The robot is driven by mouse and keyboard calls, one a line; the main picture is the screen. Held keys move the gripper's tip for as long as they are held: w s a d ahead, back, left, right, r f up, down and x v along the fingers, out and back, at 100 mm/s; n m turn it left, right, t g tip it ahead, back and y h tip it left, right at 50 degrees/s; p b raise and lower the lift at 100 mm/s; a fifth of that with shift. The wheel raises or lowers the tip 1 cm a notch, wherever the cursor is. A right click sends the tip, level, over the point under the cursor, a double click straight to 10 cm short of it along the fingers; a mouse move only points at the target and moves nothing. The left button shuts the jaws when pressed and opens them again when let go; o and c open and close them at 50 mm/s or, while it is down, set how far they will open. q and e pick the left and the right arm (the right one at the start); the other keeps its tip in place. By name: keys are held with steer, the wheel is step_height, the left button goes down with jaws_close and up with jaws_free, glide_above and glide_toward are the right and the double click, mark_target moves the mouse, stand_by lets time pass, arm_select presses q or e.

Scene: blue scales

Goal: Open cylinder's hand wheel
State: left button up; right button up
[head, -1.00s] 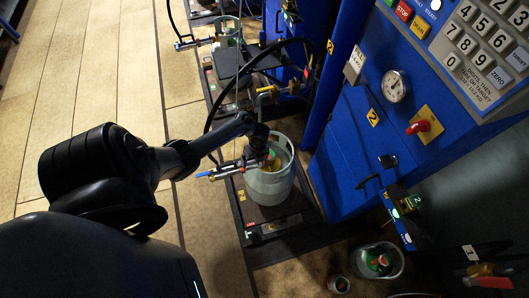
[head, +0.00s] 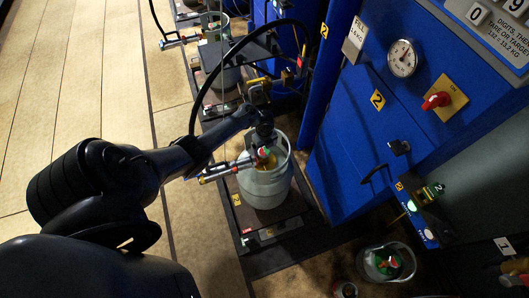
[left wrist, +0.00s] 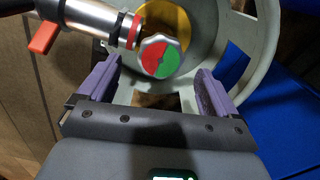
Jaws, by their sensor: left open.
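The gas cylinder (head: 266,188) is pale grey-green and stands upright on the scale platform. Its hand wheel (left wrist: 160,56) is a small round knob with a red and green face, inside the collar ring (left wrist: 262,40). A filling connector (left wrist: 92,14) with a red lever (left wrist: 44,33) joins the valve just left of the wheel. My left gripper (left wrist: 157,85) is open, with purple fingers either side of and just short of the wheel, holding nothing. In the head view my left gripper (head: 262,140) is over the cylinder top, its fingers hard to make out. My right gripper is not in view.
The blue scale cabinet (head: 350,150) with a gauge (head: 403,58) and red switch (head: 437,101) stands to the right. A black hose (head: 205,85) arches beside my arm. The tiled floor at left is clear.

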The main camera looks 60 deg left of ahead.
mark_target(264, 151)
arm_select(q)
steer(key=shift+f+b, duration=0.6)
steer(key=shift+f, duration=0.95)
steer(key=c, duration=1)
steer(key=shift+c, duration=0.2)
